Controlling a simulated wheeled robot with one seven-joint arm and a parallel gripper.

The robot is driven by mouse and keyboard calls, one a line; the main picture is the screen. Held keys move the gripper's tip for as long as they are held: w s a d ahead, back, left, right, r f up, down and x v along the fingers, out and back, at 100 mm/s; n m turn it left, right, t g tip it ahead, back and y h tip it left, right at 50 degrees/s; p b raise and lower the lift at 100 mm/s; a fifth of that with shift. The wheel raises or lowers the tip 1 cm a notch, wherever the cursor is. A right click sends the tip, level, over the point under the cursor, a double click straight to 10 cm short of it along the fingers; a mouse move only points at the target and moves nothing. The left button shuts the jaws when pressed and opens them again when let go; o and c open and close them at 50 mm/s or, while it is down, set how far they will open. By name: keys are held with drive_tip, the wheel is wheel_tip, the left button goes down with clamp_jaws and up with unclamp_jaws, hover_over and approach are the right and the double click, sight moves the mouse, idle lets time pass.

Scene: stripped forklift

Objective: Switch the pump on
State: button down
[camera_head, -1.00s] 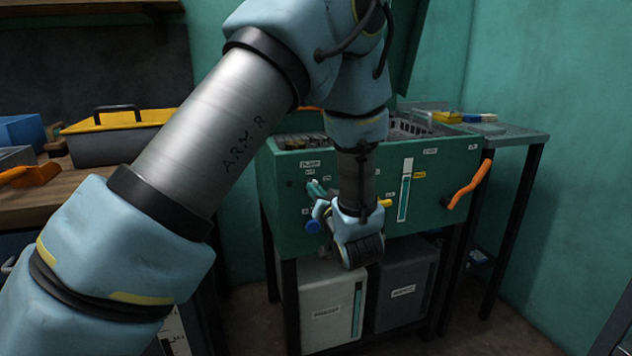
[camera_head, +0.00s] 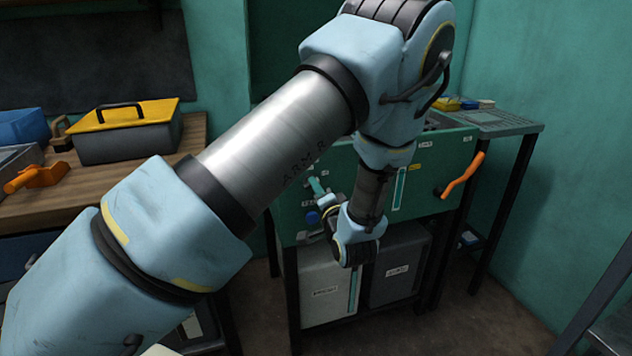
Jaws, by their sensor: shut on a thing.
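The green cabinet (camera_head: 440,165) carries the controls on its front panel. A small teal lever (camera_head: 316,185) sits at the panel's left, with a blue round part (camera_head: 312,217) just below it. My gripper (camera_head: 324,205) is at this left group of controls, its jaws shut and seemingly on the teal lever. The fingertips are small and partly hidden, so the exact grip is unclear. My arm covers the upper left of the panel, including the label above the lever. Whether the pump is on does not show.
An orange handle (camera_head: 463,176) sticks out at the panel's right. A light grey box (camera_head: 322,290) and a dark grey box (camera_head: 395,272) stand under the cabinet. A workbench with a yellow-lidded toolbox (camera_head: 125,130) is at the left. Some floor is bare at the right.

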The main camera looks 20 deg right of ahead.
drive_tip(key=shift+m, duration=0.3)
idle(0.4)
drive_tip(key=c, duration=0.9)
unclamp_jaws()
drive_tip(key=s, duration=0.3)
drive_tip(key=s+a+b, duration=0.1)
drive_tip(key=s, duration=0.6)
drive_tip(key=shift+s+a, duration=0.15)
drive_tip(key=shift+s, duration=0.25)
